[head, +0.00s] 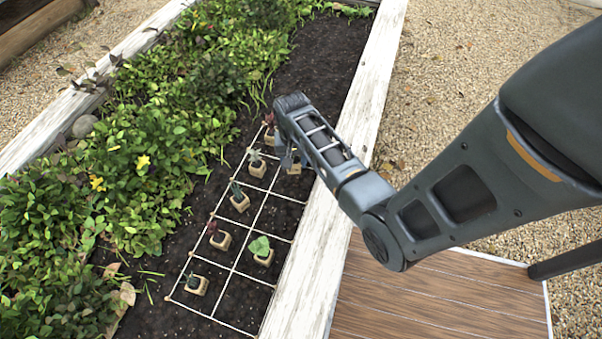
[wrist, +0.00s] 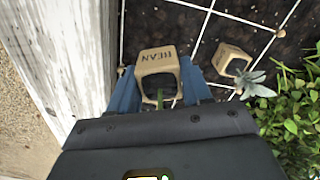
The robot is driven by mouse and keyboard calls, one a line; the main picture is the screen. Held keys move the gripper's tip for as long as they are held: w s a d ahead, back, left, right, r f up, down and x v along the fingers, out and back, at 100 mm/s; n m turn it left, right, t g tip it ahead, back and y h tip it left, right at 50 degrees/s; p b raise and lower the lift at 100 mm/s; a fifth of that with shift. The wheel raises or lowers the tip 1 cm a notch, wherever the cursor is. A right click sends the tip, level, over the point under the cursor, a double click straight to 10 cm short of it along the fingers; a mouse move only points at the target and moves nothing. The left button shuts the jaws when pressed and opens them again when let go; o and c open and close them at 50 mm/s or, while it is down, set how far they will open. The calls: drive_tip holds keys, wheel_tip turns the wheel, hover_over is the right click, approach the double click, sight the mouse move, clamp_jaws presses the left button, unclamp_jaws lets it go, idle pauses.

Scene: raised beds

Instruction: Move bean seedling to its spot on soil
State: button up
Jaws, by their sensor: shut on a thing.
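The bean seedling's tan pot (wrist: 157,62), lettered BEAN, sits between the blue fingers of my gripper (wrist: 157,88) in the wrist view. My gripper is shut on it. The seedling's green stem shows below the pot's dark opening; its leaves are hidden by my gripper. In the head view my gripper (head: 287,158) is over the right column of the white string grid (head: 232,268), and part of the tan pot (head: 294,168) shows below it. The pot is over dark soil (head: 290,212); I cannot tell whether it touches it.
A potted grey-leaved plant (head: 257,167) stands just left of my gripper; it also shows in the wrist view (wrist: 232,60). Several other potted seedlings stand in the grid, one broad-leaved (head: 262,254). The white bed wall (head: 325,250) is close on the right, dense foliage (head: 150,160) left.

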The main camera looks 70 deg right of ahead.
wheel_tip(320, 180, down, 8)
drive_tip(key=shift+f+b, duration=0.25)
drive_tip(key=shift+b, duration=0.95)
drive_tip(key=shift+f, duration=0.15)
drive_tip(key=o, duration=1.1)
drive_tip(key=shift+c, duration=0.2)
